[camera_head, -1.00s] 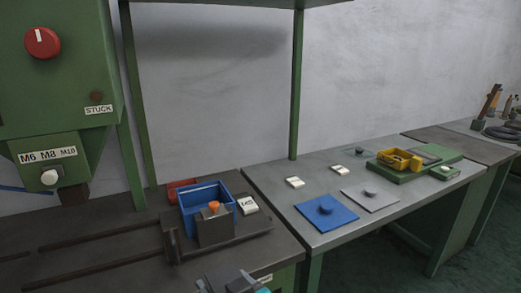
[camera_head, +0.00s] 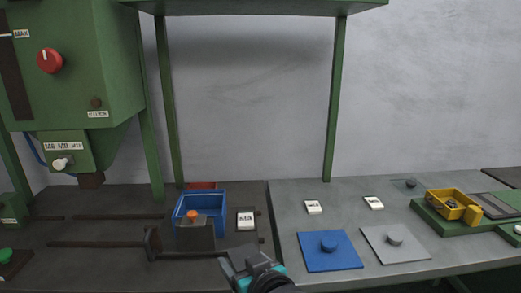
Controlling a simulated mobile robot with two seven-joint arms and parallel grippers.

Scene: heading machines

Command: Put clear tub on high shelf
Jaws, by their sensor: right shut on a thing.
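My right gripper (camera_head: 250,268) shows at the bottom middle, grey with a teal part, in front of the bench's near edge. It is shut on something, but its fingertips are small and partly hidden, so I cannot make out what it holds. I cannot pick out a clear tub anywhere. The high shelf (camera_head: 262,5) is a green-edged board on green posts, cut by the top edge, and I see only its underside and front edge. My left gripper is not in view.
A green machine (camera_head: 120,55) stands at the left. A blue bin (camera_head: 184,205) sits behind a grey block (camera_head: 195,236) with an orange knob. A blue plate (camera_head: 330,260), a grey plate (camera_head: 408,252) and a yellow bin (camera_head: 440,204) lie right. Wall space below the shelf is clear.

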